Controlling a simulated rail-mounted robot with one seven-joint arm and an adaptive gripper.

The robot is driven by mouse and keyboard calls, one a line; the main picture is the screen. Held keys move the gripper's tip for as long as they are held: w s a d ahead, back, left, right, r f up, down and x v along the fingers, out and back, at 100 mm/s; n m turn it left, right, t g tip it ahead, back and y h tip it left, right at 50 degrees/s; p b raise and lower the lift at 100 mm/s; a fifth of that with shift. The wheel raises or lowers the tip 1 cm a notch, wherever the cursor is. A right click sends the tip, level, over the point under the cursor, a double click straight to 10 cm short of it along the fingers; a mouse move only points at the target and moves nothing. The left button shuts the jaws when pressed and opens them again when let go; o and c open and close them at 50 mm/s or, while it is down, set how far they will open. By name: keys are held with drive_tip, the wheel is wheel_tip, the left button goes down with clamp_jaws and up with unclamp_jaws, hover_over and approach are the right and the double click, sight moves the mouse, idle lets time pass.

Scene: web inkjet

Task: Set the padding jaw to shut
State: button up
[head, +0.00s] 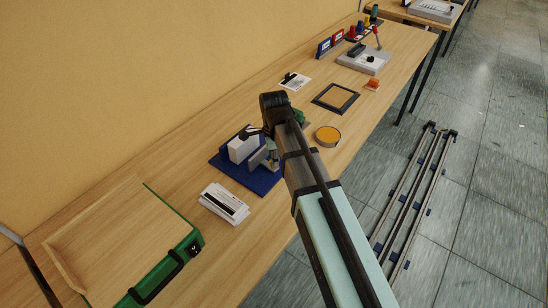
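The padding fixture is a blue base plate (222,163) on the wooden table, left of my arm's end. A white block (241,149) stands upright on it. A grey plate, which looks like the padding jaw (259,158), stands just right of the block, with a narrow gap seeming to lie between them. My gripper (268,138) is over the right part of the fixture. Its fingers are small and mostly hidden by my own arm, so its opening and any contact with the jaw do not show clearly. The fixture's right side is also hidden.
A stack of printed sheets (224,203) lies in front of the fixture. A green-edged board (120,240) is at lower left. An orange round tin (328,135) and a black frame (335,98) lie right of my arm. The floor holds a rail rack (412,190).

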clamp_jaws()
drive_tip(key=w+a, duration=0.2)
drive_tip(key=a, duration=0.1)
drive_tip(key=w+a, duration=0.1)
drive_tip(key=a, duration=0.1)
drive_tip(key=shift+w, duration=0.35)
drive_tip(key=shift+s, duration=0.1)
drive_tip(key=o, duration=0.8)
unclamp_jaws()
drive_tip(key=shift+c, duration=0.2)
wheel_tip(320, 180, up, 12)
